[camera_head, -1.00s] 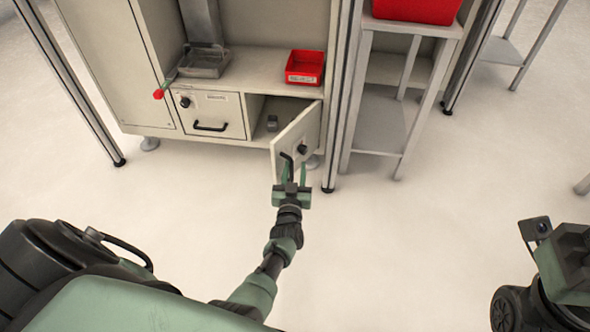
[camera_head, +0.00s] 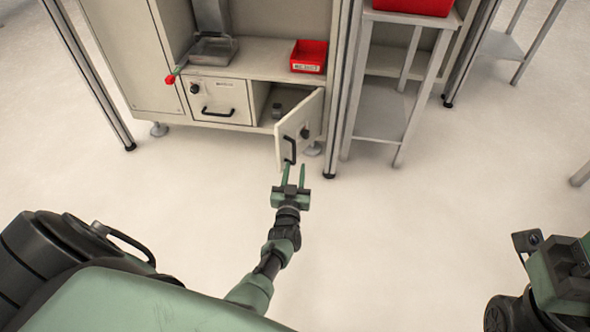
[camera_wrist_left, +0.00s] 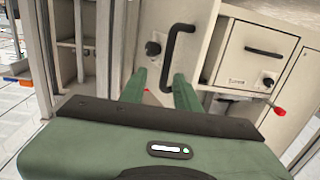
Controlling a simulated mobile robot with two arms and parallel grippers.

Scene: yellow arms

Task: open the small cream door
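The small cream door (camera_head: 301,128) stands swung out from the cabinet's lower right compartment, with a black handle (camera_head: 289,149) and a dark round knob. The open compartment beside it shows a small grey item (camera_head: 277,110) inside. My left gripper (camera_head: 294,174) is open, its two green fingers pointing at the door just below the handle.
A closed cream door (camera_head: 218,101) with its own handle is left of the open compartment. A metal post (camera_head: 339,100) and a grey rack (camera_head: 385,110) stand right of the door. The floor in front is clear.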

